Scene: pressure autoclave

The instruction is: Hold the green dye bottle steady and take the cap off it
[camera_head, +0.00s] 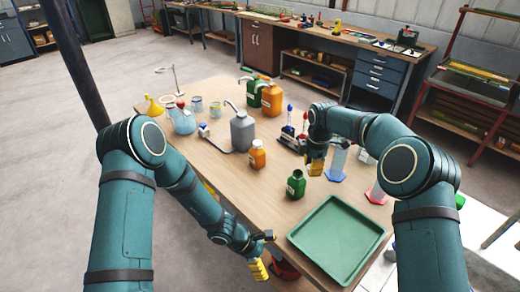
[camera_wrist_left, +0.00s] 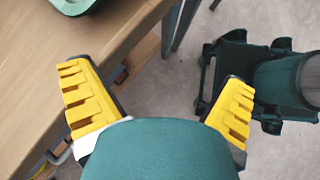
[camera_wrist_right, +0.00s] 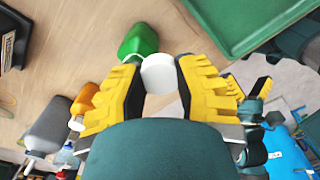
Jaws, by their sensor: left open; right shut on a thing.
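The green dye bottle (camera_head: 296,185) stands upright on the wooden table, left of the green tray. Its neck looks uncovered in the head view. My right gripper (camera_head: 316,164) is above and behind the bottle, apart from it. In the right wrist view it is shut on a round white cap (camera_wrist_right: 159,75), with the green bottle (camera_wrist_right: 138,42) beyond. The cap is hidden in the head view. My left gripper (camera_head: 258,270) is low, past the table's near edge and away from the bottle. In the left wrist view its fingers (camera_wrist_left: 160,105) are spread and empty.
The green tray (camera_head: 338,194) lies right of the bottle. A small orange bottle (camera_head: 258,154) and a grey wash bottle (camera_head: 242,132) stand behind to the left. A blue-based cylinder (camera_head: 338,160) and a red-based flask (camera_head: 377,192) stand to the right.

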